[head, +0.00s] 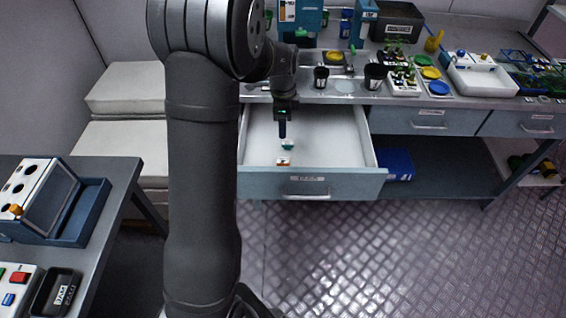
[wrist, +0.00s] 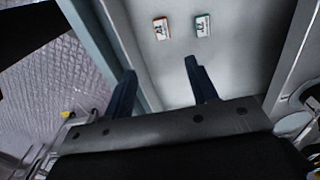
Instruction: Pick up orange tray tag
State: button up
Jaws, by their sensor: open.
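The orange tray tag (head: 284,161) lies in the open drawer, near its front. It is a small white tag with an orange edge, and it also shows in the wrist view (wrist: 160,29) at upper middle, with dark marks on its face. A similar tag with a teal edge (head: 287,145) lies behind it, and it shows to its right in the wrist view (wrist: 202,26). My gripper (head: 282,129) is over the drawer, pointing down. In the wrist view its two dark blue fingers (wrist: 159,72) are spread apart with nothing between them. Both tags are apart from the fingers.
The open drawer (head: 340,150) has raised walls and a front panel with a handle. The bench above holds cups, racks and bottles. A black box (head: 396,22) stands at the back. A side table (head: 105,200) is at left. The drawer floor around the tags is clear.

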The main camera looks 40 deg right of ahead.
send_over(284, 161)
jog(key=f, duration=1.2)
jog(key=shift+w+a, duration=0.1)
jog(key=shift+a, duration=0.1)
jog(key=shift+d+f, duration=0.15)
jog(key=shift+f, duration=1.45)
jog(key=shift+d+f, duration=0.1)
jog(key=shift+f, duration=1.45)
jog(key=c, duration=1)
